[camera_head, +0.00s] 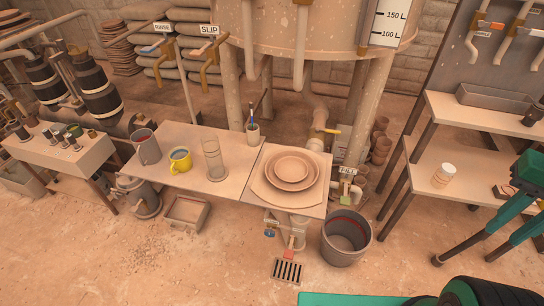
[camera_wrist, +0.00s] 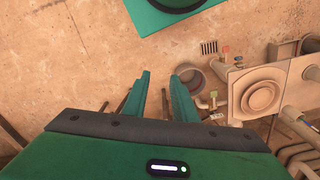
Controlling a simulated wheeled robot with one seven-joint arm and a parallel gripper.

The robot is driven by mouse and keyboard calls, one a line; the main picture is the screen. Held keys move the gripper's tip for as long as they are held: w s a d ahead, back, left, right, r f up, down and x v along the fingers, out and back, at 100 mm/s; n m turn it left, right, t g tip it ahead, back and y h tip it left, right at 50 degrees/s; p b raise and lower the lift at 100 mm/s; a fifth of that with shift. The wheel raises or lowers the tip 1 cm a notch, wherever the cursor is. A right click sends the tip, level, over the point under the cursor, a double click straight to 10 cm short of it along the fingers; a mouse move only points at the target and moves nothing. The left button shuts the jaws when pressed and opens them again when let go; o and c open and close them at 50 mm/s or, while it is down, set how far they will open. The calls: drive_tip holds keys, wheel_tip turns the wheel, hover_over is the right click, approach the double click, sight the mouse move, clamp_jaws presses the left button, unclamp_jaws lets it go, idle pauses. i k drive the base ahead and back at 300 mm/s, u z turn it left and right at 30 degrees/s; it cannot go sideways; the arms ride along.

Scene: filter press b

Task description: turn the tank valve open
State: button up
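The large pale tank (camera_head: 330,30) stands at the top centre with a 100–150 L scale on its side. A yellow lever (camera_head: 327,130) sits on the outlet pipe below it, apart from my gripper. My gripper (camera_head: 463,260) is at the lower right of the head view. In the wrist view its green fingers (camera_wrist: 162,76) are apart with nothing held between them.
A table with stacked plates (camera_head: 290,168), a glass cylinder (camera_head: 213,160) and a yellow mug (camera_head: 180,159) stands left of the outlet. A grey bucket (camera_head: 345,238) stands on the floor below the lower valve. Shelving (camera_head: 480,115) is at right. Floor around the drain grate (camera_head: 287,271) is clear.

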sight(328, 131)
drive_tip(key=k, duration=1.15)
drive_tip(key=z, duration=0.65)
drive_tip(key=i, duration=1.05)
drive_tip(key=u, duration=0.4)
drive_tip(key=i, duration=0.6)
drive_tip(key=u, duration=0.55)
